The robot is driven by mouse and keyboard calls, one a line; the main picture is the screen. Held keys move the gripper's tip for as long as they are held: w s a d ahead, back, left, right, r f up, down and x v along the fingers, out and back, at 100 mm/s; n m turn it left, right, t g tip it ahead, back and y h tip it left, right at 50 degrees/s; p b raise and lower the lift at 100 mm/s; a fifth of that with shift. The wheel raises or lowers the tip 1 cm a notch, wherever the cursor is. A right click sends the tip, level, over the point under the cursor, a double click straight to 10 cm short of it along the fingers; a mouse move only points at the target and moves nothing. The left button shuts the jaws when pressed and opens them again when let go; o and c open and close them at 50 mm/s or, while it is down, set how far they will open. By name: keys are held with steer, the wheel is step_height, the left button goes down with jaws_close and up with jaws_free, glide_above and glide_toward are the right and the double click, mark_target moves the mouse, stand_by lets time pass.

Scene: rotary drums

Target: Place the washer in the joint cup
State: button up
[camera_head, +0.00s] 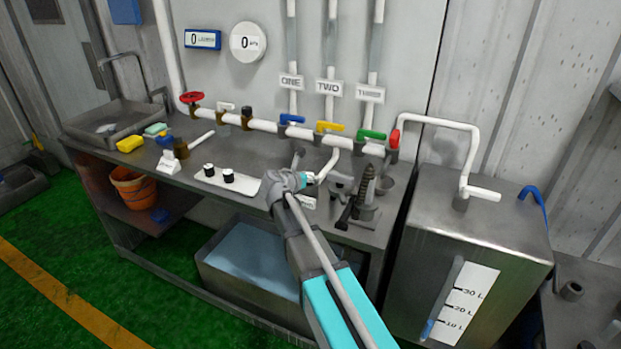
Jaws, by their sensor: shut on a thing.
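My gripper (343,188) is over the right part of the metal counter, at the end of my grey and turquoise arm. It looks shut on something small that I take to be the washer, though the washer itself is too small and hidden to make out. A small grey cup-like piece (386,187) stands just right of the gripper, beside a dark ribbed upright tool (366,187). I cannot tell for sure whether this piece is the joint cup. My gripper appears apart from it, to its left.
A white tray (247,187) with two dark-topped pieces lies left of my arm. A white pipe with coloured valves (330,127) runs behind, and a white spout (327,166) hangs close to my gripper. A large metal tank (470,215) stands right of the counter.

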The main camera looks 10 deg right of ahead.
steer(key=shift+f, duration=0.2)
steer(key=o, duration=1.1)
steer(key=shift+r, duration=0.1)
steer(key=shift+c, duration=0.2)
steer(key=shift+r, duration=0.15)
steer(key=shift+s+a+r, duration=0.15)
steer(key=shift+s+a, duration=0.05)
steer(key=p+v, duration=0.4)
steer(key=v, duration=0.7)
steer(key=shift+p, duration=0.3)
steer(key=shift+s, duration=0.15)
